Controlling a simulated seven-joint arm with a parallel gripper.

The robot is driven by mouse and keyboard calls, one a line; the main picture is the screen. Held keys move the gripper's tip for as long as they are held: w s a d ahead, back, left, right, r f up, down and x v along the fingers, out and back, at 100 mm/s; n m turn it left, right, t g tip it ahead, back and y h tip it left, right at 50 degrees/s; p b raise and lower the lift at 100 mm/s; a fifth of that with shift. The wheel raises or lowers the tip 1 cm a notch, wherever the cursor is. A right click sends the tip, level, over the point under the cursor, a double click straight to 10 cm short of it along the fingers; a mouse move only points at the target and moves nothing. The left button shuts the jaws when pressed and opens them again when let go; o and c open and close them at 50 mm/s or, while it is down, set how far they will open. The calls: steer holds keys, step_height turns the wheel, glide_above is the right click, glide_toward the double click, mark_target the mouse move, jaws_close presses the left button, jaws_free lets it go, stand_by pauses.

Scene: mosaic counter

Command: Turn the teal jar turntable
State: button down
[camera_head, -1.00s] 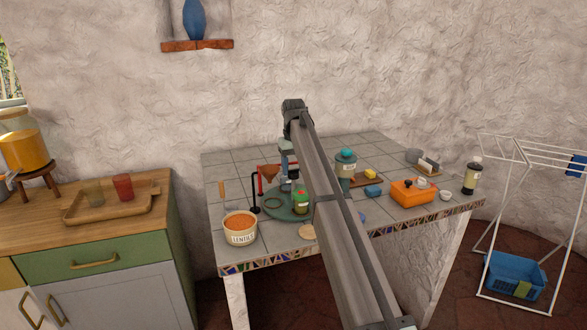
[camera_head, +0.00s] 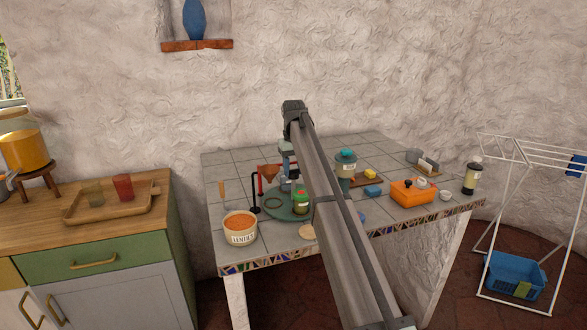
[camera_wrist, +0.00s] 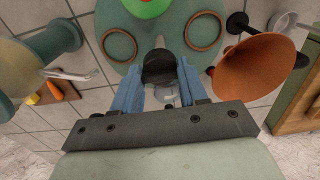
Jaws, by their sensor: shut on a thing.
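The teal turntable (camera_head: 284,212) is a round disc on the tiled counter, partly hidden behind my arm in the head view. In the wrist view the turntable (camera_wrist: 175,22) lies under my gripper, with two copper-coloured rings (camera_wrist: 120,45) on it. A jar with a green lid (camera_wrist: 147,5) stands on it; the jar also shows in the head view (camera_head: 300,203). My gripper (camera_wrist: 158,75) has its blue fingers shut on a dark knob (camera_wrist: 158,64) above the disc. The knob's lower part is hidden.
An orange-brown funnel (camera_wrist: 258,68) on a black stand is close to my gripper on the right. A lentils tub (camera_head: 240,228) stands at the counter's front left. A teal-lidded jar (camera_head: 346,168) and an orange box (camera_head: 413,192) stand to the right.

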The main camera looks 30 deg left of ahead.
steer(key=shift+m, duration=9)
steer(key=c, duration=0.9)
jaws_free()
